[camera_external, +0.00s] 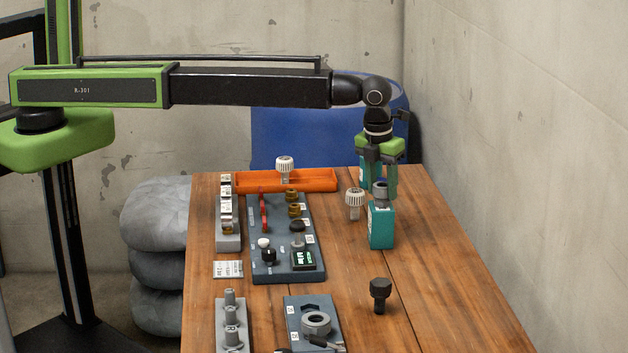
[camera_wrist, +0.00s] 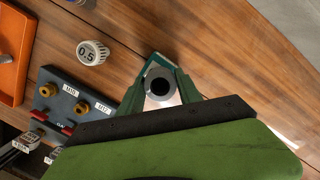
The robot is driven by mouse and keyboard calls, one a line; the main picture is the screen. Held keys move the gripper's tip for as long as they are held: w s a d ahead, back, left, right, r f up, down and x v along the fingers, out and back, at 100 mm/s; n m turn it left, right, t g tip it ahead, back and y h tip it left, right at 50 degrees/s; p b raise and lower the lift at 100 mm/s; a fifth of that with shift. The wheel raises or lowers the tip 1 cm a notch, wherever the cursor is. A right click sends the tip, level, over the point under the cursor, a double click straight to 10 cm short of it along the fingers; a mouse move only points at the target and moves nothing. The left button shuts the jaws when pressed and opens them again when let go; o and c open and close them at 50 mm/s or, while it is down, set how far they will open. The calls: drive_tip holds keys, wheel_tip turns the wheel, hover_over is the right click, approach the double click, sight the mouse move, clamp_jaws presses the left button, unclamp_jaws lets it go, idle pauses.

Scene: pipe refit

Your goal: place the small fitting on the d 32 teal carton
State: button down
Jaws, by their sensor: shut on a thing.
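The small fitting, a grey ring-shaped piece (camera_external: 380,188), is between the fingers of my gripper (camera_external: 379,193). In the wrist view the fitting (camera_wrist: 159,74) shows from above with a dark round hole, and my gripper's green fingers (camera_wrist: 161,92) close on its two sides. A teal carton (camera_external: 381,229) stands upright on the table directly below the fitting. The fitting is at the carton's top; I cannot tell whether it touches. No d 32 marking is readable on either carton.
A white ribbed knob (camera_external: 355,202) stands close left of the near carton. An orange tray (camera_external: 318,181) lies at the back, with a blue-grey fittings panel (camera_external: 265,262) in front of it. The table's right side is clear.

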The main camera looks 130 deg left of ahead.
drive_tip(key=shift+f, duration=0.1)
drive_tip(key=c, duration=0.8)
unclamp_jaws()
drive_tip(key=r+p, duration=0.4)
drive_tip(key=d+r+p, duration=0.1)
drive_tip(key=r+p, duration=0.7)
drive_tip(key=shift+d+r, duration=0.1)
drive_tip(key=shift+d, duration=0.3)
